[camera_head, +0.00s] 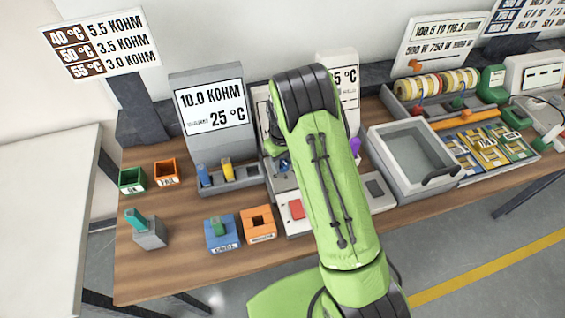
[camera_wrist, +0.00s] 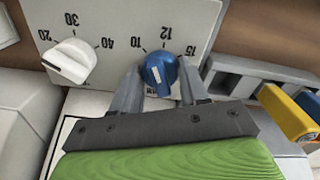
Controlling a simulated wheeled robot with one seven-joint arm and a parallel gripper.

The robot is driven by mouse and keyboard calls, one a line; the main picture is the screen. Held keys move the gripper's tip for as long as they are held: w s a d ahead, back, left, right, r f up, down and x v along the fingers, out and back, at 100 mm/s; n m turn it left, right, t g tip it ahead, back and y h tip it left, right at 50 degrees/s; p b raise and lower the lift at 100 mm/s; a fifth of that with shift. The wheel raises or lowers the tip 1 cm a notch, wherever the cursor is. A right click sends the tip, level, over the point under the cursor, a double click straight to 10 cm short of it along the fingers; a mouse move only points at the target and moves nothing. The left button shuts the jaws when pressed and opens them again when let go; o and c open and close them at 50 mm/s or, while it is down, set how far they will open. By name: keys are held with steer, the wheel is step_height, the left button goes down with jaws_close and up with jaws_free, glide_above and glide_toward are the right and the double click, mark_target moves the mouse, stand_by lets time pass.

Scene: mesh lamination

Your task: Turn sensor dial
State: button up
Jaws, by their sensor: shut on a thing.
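A blue dial (camera_wrist: 160,72) with a white pointer mark sits on a light grey panel (camera_wrist: 120,20) in the wrist view. The numbers 10, 12 and 15 are printed around it. My gripper (camera_wrist: 160,82) has one finger on each side of the blue dial and is shut on it. The pointer's exact reading is hard to tell. In the head view the blue dial (camera_head: 284,165) shows in part beside my green arm, which hides most of the panel. A white dial (camera_wrist: 70,60) marked 20, 30 and 40 is left of the blue one in the wrist view.
A display reading 10.0 KOHM and 25 °C (camera_head: 211,108) stands left of my arm. A grey rack (camera_head: 240,179) holds a blue and a yellow piece close by. Small coloured boxes (camera_head: 166,172) and a grey tray (camera_head: 412,160) are on the wooden table (camera_head: 180,265).

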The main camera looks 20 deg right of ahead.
mark_target(283, 161)
steer(key=n+b, duration=0.1)
steer(key=n, duration=0.3)
steer(key=shift+n, duration=0.4)
stand_by(0.4)
steer(key=o, duration=1.1)
steer(key=shift+c, duration=0.2)
step_height(283, 161, up, 16)
steer(key=p, duration=0.1)
steer(key=shift+f, duration=0.1)
